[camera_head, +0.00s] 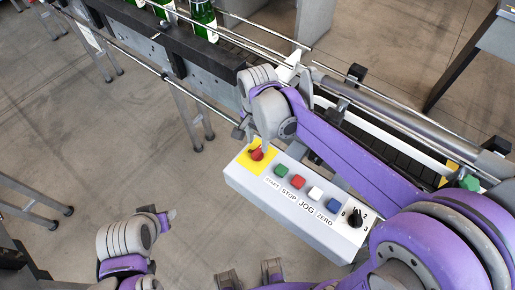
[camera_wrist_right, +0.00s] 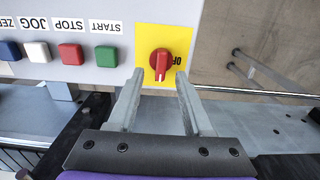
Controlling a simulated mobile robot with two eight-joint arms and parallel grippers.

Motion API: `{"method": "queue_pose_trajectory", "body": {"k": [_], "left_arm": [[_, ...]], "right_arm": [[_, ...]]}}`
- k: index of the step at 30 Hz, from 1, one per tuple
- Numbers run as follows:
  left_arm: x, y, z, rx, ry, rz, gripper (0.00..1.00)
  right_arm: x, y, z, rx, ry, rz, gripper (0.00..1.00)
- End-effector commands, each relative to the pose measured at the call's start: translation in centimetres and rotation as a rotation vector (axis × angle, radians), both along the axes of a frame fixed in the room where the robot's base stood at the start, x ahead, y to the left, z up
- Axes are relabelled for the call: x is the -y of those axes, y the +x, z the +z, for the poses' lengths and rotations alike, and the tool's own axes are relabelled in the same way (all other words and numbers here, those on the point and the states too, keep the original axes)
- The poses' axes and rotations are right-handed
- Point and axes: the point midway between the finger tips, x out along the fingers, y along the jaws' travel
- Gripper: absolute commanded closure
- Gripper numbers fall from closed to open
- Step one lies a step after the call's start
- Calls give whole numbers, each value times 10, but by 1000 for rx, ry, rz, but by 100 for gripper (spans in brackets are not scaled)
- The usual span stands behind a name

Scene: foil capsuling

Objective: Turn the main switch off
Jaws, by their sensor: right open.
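The main switch (camera_wrist_right: 161,62) is a red rotary knob on a yellow plate (camera_wrist_right: 145,38) at one end of the grey control box. In the right wrist view its pale mark points down toward my gripper, and the OFF label is at its right.
The box (camera_head: 290,212) also bears a green START button (camera_head: 281,170), red STOP (camera_head: 297,181), white JOG (camera_head: 315,193), blue ZERO (camera_head: 333,205) and a black selector (camera_head: 355,218). A conveyor with rails and green bottles (camera_head: 203,18) runs behind.

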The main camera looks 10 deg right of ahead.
Motion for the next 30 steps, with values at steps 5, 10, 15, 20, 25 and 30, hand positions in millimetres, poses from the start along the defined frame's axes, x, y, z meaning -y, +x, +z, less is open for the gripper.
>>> {"method": "queue_pose_trajectory", "body": {"k": [5, 10, 15, 20, 25, 30], "left_arm": [[0, -1, -3, -2, 0, 0, 50], [0, -1, -4, -2, 0, 0, 50], [0, -1, -4, -2, 0, 0, 50], [0, -1, -4, -2, 0, 0, 50], [0, -1, -4, -2, 0, 0, 50], [0, -1, -4, -2, 0, 0, 50]], "right_arm": [[0, 1, -30, 1, 1, 0, 50], [0, 0, -44, 1, 0, 1, 50], [0, 0, -46, 1, 0, 1, 50], [0, 0, -46, 1, 0, 1, 52], [0, 0, -46, 1, 0, 1, 82], [0, 0, -46, 1, 0, 1, 100]]}}
